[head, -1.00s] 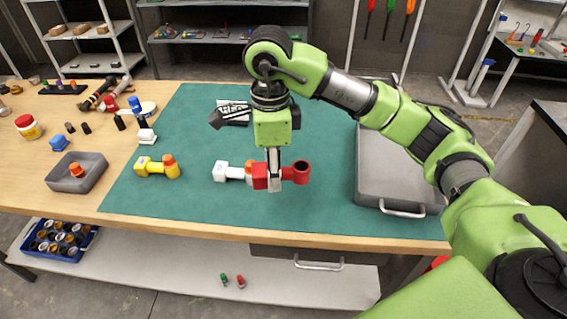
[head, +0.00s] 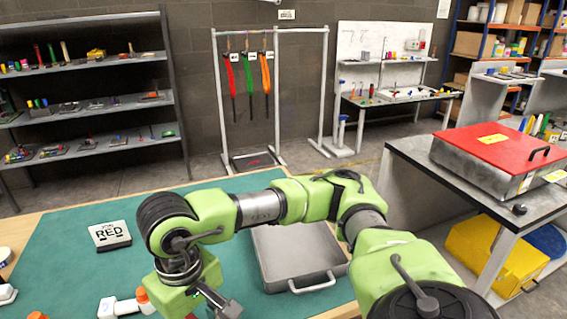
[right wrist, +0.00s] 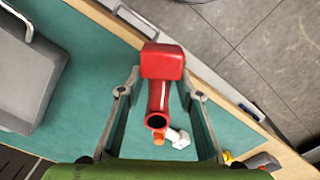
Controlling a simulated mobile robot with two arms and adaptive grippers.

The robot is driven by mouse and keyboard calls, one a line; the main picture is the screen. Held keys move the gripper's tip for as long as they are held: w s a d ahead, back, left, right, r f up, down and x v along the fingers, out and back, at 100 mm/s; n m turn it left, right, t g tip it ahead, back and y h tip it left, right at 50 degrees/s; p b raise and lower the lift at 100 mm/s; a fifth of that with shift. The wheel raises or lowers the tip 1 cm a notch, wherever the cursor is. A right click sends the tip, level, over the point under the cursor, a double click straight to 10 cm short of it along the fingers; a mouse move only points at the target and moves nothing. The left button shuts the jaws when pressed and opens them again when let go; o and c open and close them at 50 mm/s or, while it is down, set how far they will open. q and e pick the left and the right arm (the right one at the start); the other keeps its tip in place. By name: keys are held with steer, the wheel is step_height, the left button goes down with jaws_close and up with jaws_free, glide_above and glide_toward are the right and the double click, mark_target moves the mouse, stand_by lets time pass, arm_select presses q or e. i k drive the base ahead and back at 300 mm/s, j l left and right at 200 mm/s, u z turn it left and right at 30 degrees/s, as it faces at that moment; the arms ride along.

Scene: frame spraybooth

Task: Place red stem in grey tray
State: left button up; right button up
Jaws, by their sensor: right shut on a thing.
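The red stem (right wrist: 163,72), a tube with a block-shaped end, is between the fingers of my right gripper (right wrist: 160,88) in the right wrist view. The gripper is shut on it and holds it over the green mat. In the head view the right gripper's lower part and the stem are cut off by the bottom edge. A shallow grey tray (head: 262,270) with a front handle lies on the mat's right side, right of my gripper, and looks empty. It also shows at the left in the right wrist view (right wrist: 30,85). My left gripper is not in view.
A white stem with an orange end (head: 125,305) lies on the mat, left of my right arm. A card reading RED (head: 109,236) lies farther back. A red-lidded metal case (head: 492,160) stands on a side bench at the right. Bare mat surrounds the card.

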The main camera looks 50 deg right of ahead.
mark_target(292, 241)
steer(key=i+z, duration=0.65)
steer(key=z, duration=0.65)
